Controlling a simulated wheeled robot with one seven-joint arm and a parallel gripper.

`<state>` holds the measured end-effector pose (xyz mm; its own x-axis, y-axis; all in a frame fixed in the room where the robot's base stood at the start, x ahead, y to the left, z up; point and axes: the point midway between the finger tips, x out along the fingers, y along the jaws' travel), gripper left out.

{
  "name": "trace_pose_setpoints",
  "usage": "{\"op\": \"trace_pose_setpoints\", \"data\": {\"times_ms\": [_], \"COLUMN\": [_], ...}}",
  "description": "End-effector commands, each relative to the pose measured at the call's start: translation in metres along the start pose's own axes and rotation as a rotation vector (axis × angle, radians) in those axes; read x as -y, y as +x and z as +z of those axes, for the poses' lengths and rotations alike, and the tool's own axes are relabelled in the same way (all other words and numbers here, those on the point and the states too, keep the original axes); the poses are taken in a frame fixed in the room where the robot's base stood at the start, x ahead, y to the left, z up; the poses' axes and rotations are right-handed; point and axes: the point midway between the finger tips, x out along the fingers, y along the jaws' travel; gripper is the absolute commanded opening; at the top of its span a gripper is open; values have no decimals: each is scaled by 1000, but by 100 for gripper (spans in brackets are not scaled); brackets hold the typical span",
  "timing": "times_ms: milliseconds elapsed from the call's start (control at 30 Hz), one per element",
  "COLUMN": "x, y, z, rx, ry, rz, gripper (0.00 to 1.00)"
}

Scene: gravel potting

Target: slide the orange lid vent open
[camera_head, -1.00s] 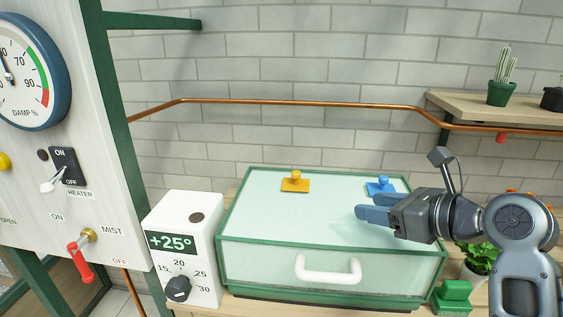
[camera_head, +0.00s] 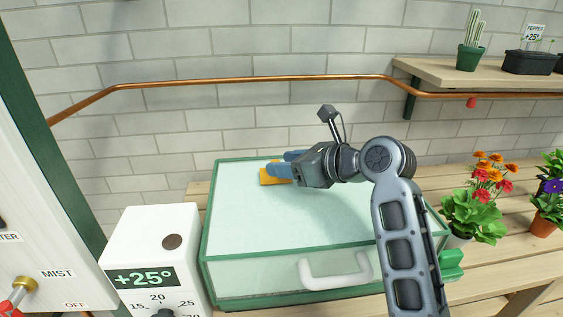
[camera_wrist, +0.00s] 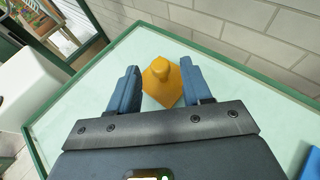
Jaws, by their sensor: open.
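The orange lid vent (camera_head: 272,174) lies on the pale glass lid (camera_head: 290,225) of the green-framed propagator box, near its back edge. In the wrist view the vent (camera_wrist: 162,85) is a square plate with an upright knob (camera_wrist: 171,50). My gripper (camera_head: 284,162) is above the lid at the vent. In the wrist view its two blue fingers (camera_wrist: 158,85) are open, one on each side of the vent, with the knob a little beyond the tips. Contact with the vent cannot be told. In the head view my fingers hide part of the vent and its knob.
A corner of the blue vent (camera_wrist: 311,163) shows at the right of the wrist view. A white thermostat box (camera_head: 155,255) stands left of the propagator. A copper pipe (camera_head: 250,80) runs along the wall behind. Potted flowers (camera_head: 475,200) stand to the right.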

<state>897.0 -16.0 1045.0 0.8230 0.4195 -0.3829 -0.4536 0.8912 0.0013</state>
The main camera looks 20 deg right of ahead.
Motion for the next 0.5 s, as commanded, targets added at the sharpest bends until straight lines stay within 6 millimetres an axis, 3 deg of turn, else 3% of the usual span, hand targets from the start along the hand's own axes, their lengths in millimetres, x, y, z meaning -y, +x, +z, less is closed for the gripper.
{"op": "trace_pose_setpoints", "data": {"times_ms": [133, 433, 500], "x": [0, 0, 0], "y": [11, 13, 13], "z": [0, 0, 0], "rx": [0, 0, 0], "ry": [-1, -1, -1], "rz": [0, 0, -1], "gripper": [49, 49, 42]}}
